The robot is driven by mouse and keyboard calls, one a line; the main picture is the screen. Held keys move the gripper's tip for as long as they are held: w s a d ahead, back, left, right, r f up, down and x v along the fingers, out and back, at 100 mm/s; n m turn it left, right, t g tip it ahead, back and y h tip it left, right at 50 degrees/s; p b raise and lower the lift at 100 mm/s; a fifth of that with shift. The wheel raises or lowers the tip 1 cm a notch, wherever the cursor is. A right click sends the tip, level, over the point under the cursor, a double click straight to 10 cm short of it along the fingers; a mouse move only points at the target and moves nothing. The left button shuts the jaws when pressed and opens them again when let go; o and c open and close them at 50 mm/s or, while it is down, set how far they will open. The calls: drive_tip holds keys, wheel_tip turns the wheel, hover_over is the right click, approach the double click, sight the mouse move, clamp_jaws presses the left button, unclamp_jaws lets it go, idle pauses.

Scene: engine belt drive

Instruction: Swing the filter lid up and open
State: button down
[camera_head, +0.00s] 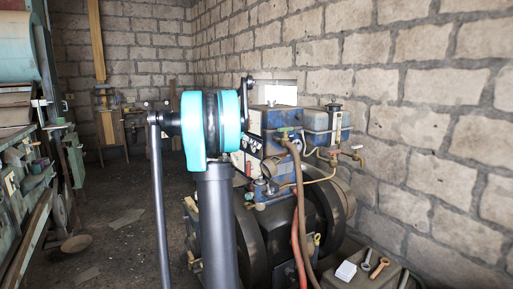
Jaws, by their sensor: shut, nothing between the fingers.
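The blue engine (275,150) stands against the brick wall, right of my arm's turquoise joint. A pale rectangular panel (282,95) shows at its top. A blue box-shaped part (327,125) with a small dark cap (334,104) sits at its upper right. I cannot tell which of these parts is the filter lid, or whether the lid is open or shut. My turquoise joint and grey arm link cover the engine's left side. I cannot make out my gripper; it may be hidden behind the turquoise joint.
Hoses (301,215) and a brass tap (357,152) stick out at the engine's front. Large dark wheels (335,200) stand below. A bench top with a white box (346,270) and tools is at the lower right. Machinery lines the left side, with open floor (115,240) between.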

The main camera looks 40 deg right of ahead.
drive_tip(key=x, duration=1.1)
drive_tip(key=shift+d+f, duration=0.15)
drive_tip(key=shift+f, duration=0.05)
drive_tip(key=shift+d, duration=0.1)
drive_tip(key=shift+s+d+y, duration=0.1)
drive_tip(key=shift+d+y, duration=0.15)
drive_tip(key=shift+y, duration=0.15)
drive_tip(key=shift+d+f, duration=0.1)
drive_tip(key=shift+s+d+f+y, duration=0.1)
drive_tip(key=shift+d+y, duration=0.4)
drive_tip(key=shift+y, duration=0.05)
drive_tip(key=shift+s+d+f+y, duration=0.1)
drive_tip(key=shift+d+f+y, duration=0.05)
drive_tip(key=shift+d+y, duration=0.4)
drive_tip(key=shift+d+f, duration=0.35)
drive_tip(key=shift+d, duration=0.25)
drive_tip(key=shift+d+f, duration=0.4)
drive_tip(key=shift+d, duration=0.25)
drive_tip(key=v, duration=1.2)
drive_tip(key=shift+s, duration=0.2)
